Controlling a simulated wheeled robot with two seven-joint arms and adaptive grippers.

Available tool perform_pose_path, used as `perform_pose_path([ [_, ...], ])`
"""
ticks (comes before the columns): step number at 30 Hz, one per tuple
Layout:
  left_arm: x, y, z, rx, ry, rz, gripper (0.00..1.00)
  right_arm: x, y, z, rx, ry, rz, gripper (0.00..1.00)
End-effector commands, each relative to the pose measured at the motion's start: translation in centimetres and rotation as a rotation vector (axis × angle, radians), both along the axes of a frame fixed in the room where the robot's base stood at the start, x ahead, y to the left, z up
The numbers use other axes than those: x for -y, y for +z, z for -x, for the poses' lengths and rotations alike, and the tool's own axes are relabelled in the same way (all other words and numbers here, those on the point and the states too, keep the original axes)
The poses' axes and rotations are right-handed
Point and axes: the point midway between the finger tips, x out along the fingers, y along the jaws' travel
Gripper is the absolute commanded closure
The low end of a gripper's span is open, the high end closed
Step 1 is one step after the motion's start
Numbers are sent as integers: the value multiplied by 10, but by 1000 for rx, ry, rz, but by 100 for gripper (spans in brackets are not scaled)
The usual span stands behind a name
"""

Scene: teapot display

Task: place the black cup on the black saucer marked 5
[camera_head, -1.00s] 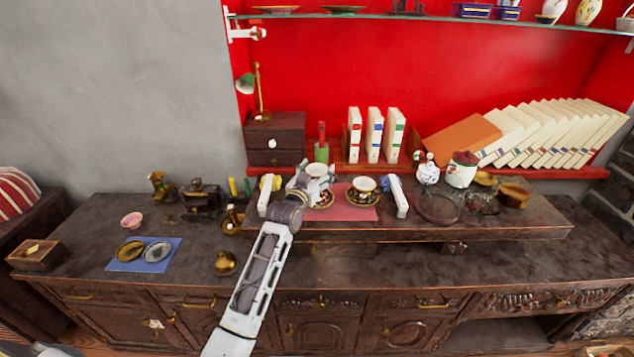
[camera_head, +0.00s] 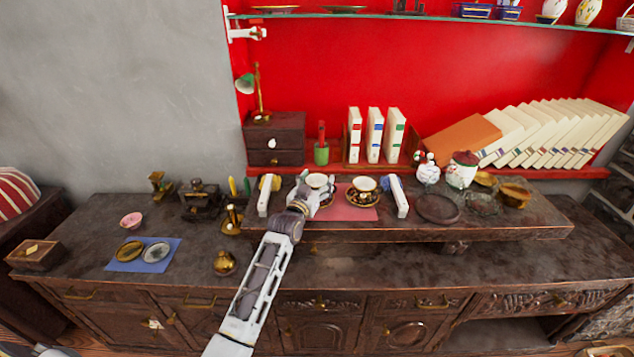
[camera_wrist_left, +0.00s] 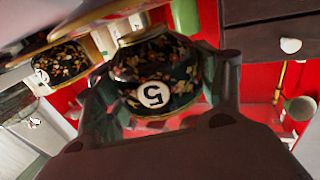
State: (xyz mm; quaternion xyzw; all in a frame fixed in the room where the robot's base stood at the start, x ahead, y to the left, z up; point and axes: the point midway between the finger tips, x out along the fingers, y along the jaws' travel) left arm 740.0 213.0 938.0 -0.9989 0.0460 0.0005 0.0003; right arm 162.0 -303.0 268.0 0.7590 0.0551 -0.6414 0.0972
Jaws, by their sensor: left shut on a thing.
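The black cup (camera_head: 316,181) has a pale inside, a gold rim and a floral side. My left gripper (camera_head: 311,191) is shut on it, over the left part of the pink mat (camera_head: 345,213). In the left wrist view, which looks upside down, the cup (camera_wrist_left: 180,75) sits between the fingers with a white 5 on its side. The black floral saucer (camera_head: 329,201) shows only partly beside and under the gripper; I cannot read its mark. Cup and saucer are very close; I cannot tell whether they touch. My right gripper is out of view.
Another black cup (camera_head: 364,184) stands on its saucer (camera_head: 363,202) to the right. A dark drawer box (camera_head: 275,135) and upright books (camera_head: 374,135) stand behind. The cabinet top in front is mostly clear.

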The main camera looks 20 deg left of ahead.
Motion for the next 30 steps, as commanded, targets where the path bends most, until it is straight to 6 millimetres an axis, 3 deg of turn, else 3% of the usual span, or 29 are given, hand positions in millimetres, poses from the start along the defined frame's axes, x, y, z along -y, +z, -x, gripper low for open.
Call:
perform_pose_path([
  [17,0,-14,1,-9,-1,1,56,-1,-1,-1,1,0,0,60],
  [18,0,-16,1,-12,-1,1,28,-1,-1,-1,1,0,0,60],
  [22,1,-17,1,-15,-1,2,11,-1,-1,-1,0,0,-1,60],
  [30,1,-18,1,-17,-2,2,9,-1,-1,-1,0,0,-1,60],
])
